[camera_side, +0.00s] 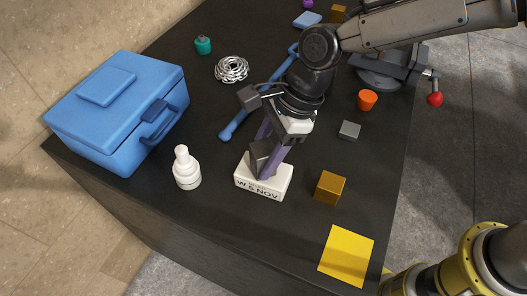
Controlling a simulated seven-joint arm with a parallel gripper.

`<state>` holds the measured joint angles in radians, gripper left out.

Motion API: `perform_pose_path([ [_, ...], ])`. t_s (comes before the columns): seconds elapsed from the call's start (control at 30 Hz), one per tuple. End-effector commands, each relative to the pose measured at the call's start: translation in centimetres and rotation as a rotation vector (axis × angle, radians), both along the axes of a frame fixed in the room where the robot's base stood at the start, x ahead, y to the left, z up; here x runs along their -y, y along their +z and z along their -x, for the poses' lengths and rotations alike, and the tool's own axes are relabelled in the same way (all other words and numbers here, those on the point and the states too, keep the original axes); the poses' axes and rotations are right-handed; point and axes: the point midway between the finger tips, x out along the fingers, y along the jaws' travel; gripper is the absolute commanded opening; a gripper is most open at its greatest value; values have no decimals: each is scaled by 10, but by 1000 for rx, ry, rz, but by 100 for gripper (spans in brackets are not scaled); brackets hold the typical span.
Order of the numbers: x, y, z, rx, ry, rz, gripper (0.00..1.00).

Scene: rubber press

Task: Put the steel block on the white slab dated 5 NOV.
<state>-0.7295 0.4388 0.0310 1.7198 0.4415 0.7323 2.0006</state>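The white slab (245,182) lies on the dark table, with black lettering on its front side that ends in "5 NOV". My gripper (267,160) reaches down over the slab, its purple-grey fingers on either side of a dark grey metal block (260,157), which I take as the steel block. The gripper looks shut on it. The block is tilted in the picture and sits on or just above the slab's top; I cannot tell whether it touches. The near finger hides part of the block. A smaller, lighter grey block (349,130) lies apart to the right.
A white bottle (186,168) stands left of the slab, and a blue toolbox (118,110) behind it. A brass-coloured cube (329,187) and a yellow square (346,255) are at right. An orange cup (367,100), wire coil (231,69), blue-handled tool (236,123) and vise (385,72) lie farther back.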

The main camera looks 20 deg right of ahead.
Motion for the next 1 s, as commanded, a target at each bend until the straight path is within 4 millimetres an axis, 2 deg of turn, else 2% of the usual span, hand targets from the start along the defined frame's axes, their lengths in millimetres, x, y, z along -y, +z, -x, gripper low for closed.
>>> perform_pose_path([
  [0.03,0,0,0,0,0,0,59],
  [0.13,0,0,0,0,0,0,77],
  [0.17,0,0,0,0,0,0,80],
  [0.43,0,1,0,0,0,0,80],
  [0.57,2,8,-1,2,-2,-2,80],
  [1.0,33,85,-1,4,-2,-2,80],
])
